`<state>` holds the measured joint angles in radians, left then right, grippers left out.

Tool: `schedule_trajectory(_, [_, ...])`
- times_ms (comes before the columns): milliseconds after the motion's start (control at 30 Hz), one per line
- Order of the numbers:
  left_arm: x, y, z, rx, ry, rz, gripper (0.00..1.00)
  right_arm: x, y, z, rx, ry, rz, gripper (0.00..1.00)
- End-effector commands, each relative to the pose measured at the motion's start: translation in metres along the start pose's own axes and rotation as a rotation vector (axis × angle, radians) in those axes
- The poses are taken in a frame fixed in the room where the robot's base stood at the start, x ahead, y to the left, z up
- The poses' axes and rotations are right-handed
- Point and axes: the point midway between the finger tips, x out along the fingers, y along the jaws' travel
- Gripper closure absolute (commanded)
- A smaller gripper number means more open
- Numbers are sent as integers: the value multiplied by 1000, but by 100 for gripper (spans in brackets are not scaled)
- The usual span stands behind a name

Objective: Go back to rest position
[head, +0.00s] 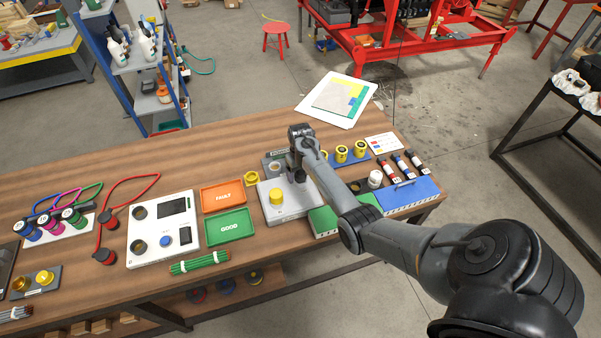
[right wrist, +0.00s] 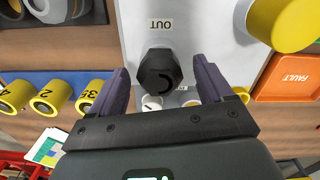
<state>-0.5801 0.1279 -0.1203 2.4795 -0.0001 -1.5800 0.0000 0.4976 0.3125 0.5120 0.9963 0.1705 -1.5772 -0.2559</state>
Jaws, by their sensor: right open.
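My right gripper (head: 296,176) is over the right end of a white box (head: 290,203) that carries a yellow cylinder (head: 276,197). In the right wrist view, its two dark fingers (right wrist: 163,78) stand apart on either side of a black hexagonal fitting (right wrist: 160,72), with gaps visible at both sides. The fitting is on a pale face marked OUT. The yellow cylinder (right wrist: 302,22) is at the upper right there. The head view hides the fitting behind my gripper. My left gripper is in neither view.
Beside the box are an orange FAULT tray (head: 223,197) and a green GOOD tray (head: 230,226). Several yellow numbered parts stand on a blue holder behind my right arm, with a blue case (head: 409,194) to its right. Bare wood (head: 215,160) shows behind the trays.

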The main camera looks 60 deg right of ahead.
Motion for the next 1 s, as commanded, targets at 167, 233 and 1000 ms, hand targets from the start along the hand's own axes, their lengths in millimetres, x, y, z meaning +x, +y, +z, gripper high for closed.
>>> schedule_trajectory(167, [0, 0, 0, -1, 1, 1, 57, 0, 0, 0, 0, 0, 0, 34])
schedule_trajectory(233, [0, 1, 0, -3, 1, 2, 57, 0, 0, 0, 0, 0, 0, 45])
schedule_trajectory(1000, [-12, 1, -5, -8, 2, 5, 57, -3, 0, 0, -107, -1, 0, 80])
